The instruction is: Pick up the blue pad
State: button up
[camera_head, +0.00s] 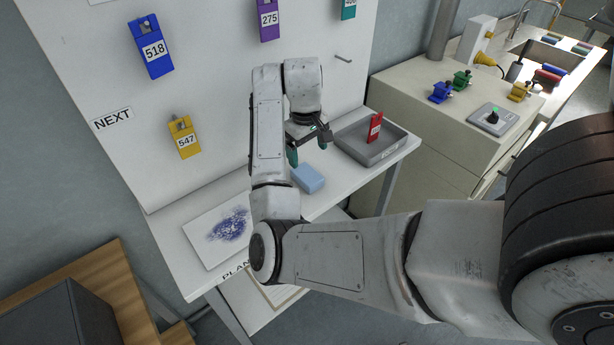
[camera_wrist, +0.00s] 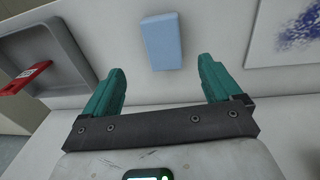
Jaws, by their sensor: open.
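The blue pad (camera_head: 308,179) is a small light-blue block lying on the white table, just below my gripper in the head view. In the wrist view the blue pad (camera_wrist: 161,41) lies beyond the fingertips, roughly centred between them and apart from both. My gripper (camera_head: 307,146) has teal fingers and hangs above the table near the pad. In the wrist view my gripper (camera_wrist: 163,78) is open, with nothing between its fingers.
A grey tray (camera_head: 399,151) with a red tag (camera_head: 375,128) stands to the right of the pad. A white sheet with blue smudges (camera_head: 206,254) lies left. Numbered tags, including a yellow one (camera_head: 184,146), hang on the upright white board behind.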

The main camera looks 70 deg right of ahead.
jog(key=y, duration=0.1)
jog(key=b, duration=0.2)
send_over(308, 175)
notch_tip(308, 175, down, 5)
jog(key=shift+a+r, duration=0.1)
jog(key=shift+r, duration=0.05)
jog(key=shift+f+p, duration=0.55)
jog(key=shift+f, duration=2.05)
jog(key=shift+d, duration=0.2)
jog(key=c, duration=1)
jog(key=shift+c, duration=0.2)
jog(key=shift+r, duration=0.45)
jog(key=s+a+r+p, duration=0.4)
jog(key=s+a+r, duration=0.5)
jog(key=s+r, duration=0.2)
jog(key=shift+r, duration=0.55)
